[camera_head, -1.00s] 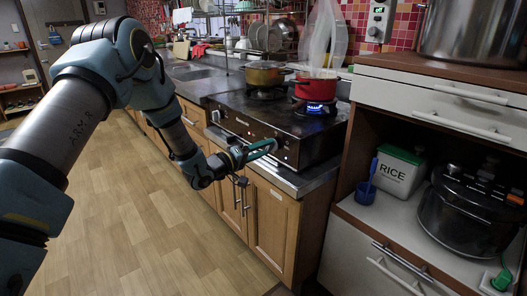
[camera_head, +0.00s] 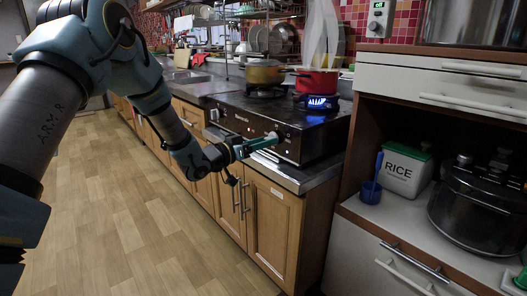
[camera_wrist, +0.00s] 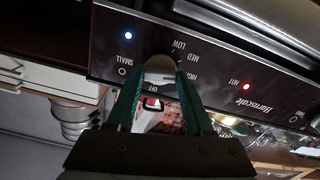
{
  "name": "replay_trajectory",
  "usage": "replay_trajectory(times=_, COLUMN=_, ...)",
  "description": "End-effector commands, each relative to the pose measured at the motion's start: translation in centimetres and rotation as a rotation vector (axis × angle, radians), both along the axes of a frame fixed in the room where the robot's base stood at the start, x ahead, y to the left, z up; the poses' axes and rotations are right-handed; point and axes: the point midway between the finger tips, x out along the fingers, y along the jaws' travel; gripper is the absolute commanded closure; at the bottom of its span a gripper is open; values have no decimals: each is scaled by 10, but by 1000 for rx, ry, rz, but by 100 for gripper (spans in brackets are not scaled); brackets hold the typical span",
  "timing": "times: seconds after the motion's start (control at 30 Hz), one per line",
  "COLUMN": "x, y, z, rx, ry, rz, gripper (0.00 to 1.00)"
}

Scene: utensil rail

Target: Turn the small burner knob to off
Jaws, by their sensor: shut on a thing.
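The small burner knob (camera_wrist: 160,68) is a pale round knob on the black stove front panel. In the wrist view, LOW, MED, HIGH and OFF are printed around it and SMALL beside it; I cannot make out where its pointer stands. My gripper (camera_wrist: 159,75) has its green fingers shut on the knob, one on each side. In the head view my gripper (camera_head: 268,141) reaches the right part of the stove front (camera_head: 292,147) and largely hides the knob. A blue flame (camera_head: 318,103) burns under the red pot (camera_head: 316,82).
A blue light (camera_wrist: 128,35) and a red light (camera_wrist: 246,86) marked HOT glow on the panel. A yellow pot (camera_head: 264,73) stands on the left burner. A cabinet with a rice box (camera_head: 404,170) and a black cooker (camera_head: 480,205) stands at the right. The floor is clear.

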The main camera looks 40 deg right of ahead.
Motion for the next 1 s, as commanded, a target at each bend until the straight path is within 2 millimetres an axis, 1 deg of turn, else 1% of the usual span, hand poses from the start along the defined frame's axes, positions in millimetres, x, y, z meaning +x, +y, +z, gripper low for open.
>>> replay_trajectory(times=0.03, x=0, y=0, z=-6, rx=-1, ry=-46, rz=1, gripper=100)
replay_trajectory(times=1.0, x=0, y=0, z=-7, rx=-55, ry=-966, rz=1, gripper=100)
